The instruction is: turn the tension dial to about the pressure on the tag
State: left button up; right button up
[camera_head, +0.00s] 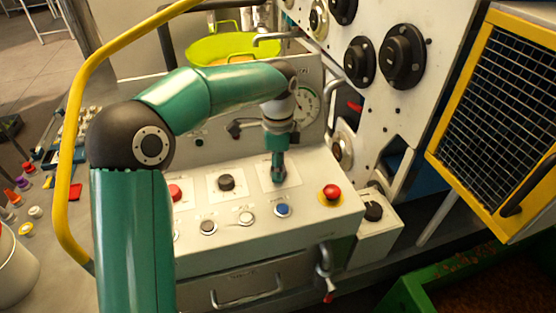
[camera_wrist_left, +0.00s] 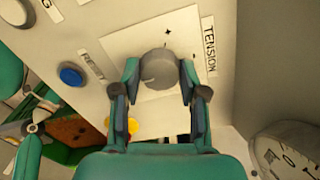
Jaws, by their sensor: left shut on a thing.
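My left gripper (camera_head: 278,172) reaches down onto the top of the control panel. In the left wrist view its two fingers (camera_wrist_left: 159,82) are shut on the grey round tension dial (camera_wrist_left: 158,66), one on each side. The dial sits on a white plate marked with a plus, beside a TENSION label (camera_wrist_left: 209,45). In the head view the gripper hides the dial. A round pressure gauge (camera_head: 308,103) stands behind the panel; it shows partly in the wrist view (camera_wrist_left: 288,152). Its reading is too small to tell. I cannot make out the tag.
A red stop button (camera_head: 331,193) is right of the dial, a blue button (camera_head: 283,210) in front and a black knob (camera_head: 227,182) to the left. A yellow rail (camera_head: 75,130) stands at the left. A yellow mesh guard (camera_head: 495,120) is at the right.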

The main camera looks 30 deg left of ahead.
pick_arm(q)
jog(key=m+p, duration=0.1)
jog(key=m, duration=0.3)
jog(key=shift+r+p, duration=0.15)
jog(key=shift+p, duration=0.2)
jog(key=shift+m+p, duration=0.45)
jog(key=shift+m, duration=1.25)
jog(key=shift+w, duration=0.1)
jog(key=o, duration=1.1)
jog(key=shift+o, duration=0.2)
notch_tip(320, 180, up, 12)
jog(key=shift+f, duration=0.2)
